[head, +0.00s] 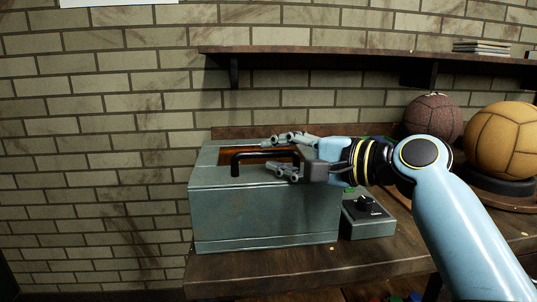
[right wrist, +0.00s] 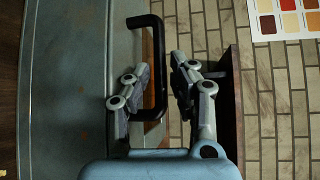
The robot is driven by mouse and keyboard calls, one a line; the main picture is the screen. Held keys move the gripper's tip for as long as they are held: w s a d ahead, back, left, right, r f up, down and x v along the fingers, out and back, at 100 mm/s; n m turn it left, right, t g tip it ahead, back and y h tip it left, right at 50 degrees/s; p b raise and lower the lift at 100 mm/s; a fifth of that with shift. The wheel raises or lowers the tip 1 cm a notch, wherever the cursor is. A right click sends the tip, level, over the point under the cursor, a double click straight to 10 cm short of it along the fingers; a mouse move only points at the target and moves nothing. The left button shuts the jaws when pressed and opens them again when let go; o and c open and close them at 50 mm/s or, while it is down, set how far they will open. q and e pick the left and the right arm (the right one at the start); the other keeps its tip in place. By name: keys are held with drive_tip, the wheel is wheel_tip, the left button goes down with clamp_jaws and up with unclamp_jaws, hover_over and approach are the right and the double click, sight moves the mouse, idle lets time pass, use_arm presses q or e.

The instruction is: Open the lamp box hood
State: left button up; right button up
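The grey metal lamp box (head: 262,215) stands on the wooden bench against the brick wall. Its hood looks closed, with a black bar handle (head: 236,163) on top and an orange strip behind the handle. My right gripper (head: 272,154) reaches in from the right over the box top, fingers apart at the handle's right part. In the right wrist view the handle (right wrist: 158,40) runs lengthwise between the two spread fingers of the gripper (right wrist: 160,68). I cannot tell whether either finger touches it. My left gripper is not in view.
A small control box (head: 368,218) with a black knob sits right of the lamp box. A dark ball (head: 433,117) and a tan leather ball (head: 503,140) stand at the right. A wooden shelf (head: 330,52) runs above. Open space lies left of the box.

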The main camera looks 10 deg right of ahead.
sight(261, 170)
drive_tip(key=shift+x, duration=1.3)
clamp_jaws()
drive_tip(key=shift+f, duration=0.1)
